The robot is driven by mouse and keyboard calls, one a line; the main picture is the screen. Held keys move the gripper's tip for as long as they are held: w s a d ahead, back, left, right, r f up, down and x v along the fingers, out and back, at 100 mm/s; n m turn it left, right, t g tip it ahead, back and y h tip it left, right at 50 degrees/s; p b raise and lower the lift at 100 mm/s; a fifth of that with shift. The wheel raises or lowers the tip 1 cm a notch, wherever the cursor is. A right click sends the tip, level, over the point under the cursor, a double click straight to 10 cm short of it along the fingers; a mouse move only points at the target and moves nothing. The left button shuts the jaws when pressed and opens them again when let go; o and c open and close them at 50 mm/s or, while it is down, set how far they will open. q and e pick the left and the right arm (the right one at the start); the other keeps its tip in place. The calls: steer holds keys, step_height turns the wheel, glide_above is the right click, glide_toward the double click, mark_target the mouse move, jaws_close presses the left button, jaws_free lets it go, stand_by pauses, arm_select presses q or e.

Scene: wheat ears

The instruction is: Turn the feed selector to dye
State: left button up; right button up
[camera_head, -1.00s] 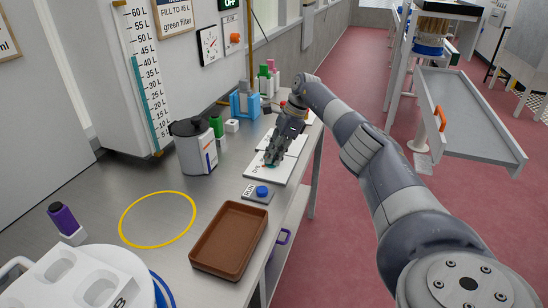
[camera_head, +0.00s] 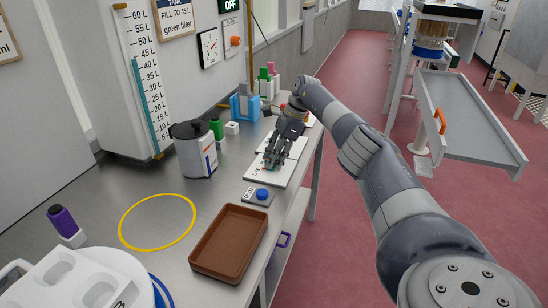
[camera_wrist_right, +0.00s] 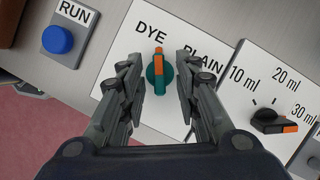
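The feed selector (camera_wrist_right: 159,73) is a teal knob with an orange pointer, on a white plate (camera_wrist_right: 115,75) marked DYE and PLAIN. In the right wrist view its orange end points up toward the word DYE. My right gripper (camera_wrist_right: 157,66) is open, one finger on each side of the knob, with a visible gap on both sides. In the head view my right gripper (camera_head: 274,162) is low over the white plate (camera_head: 259,171) and hides most of the knob. My left gripper is not in view.
A RUN button (camera_wrist_right: 57,40) sits beside the selector plate. A dose knob (camera_wrist_right: 272,122) marked in ml is on the other side. A brown tray (camera_head: 229,243), a grey jug (camera_head: 194,149) and a yellow ring (camera_head: 157,220) are on the bench.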

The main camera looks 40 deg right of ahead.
steer(key=v, duration=1.2)
stand_by(0.3)
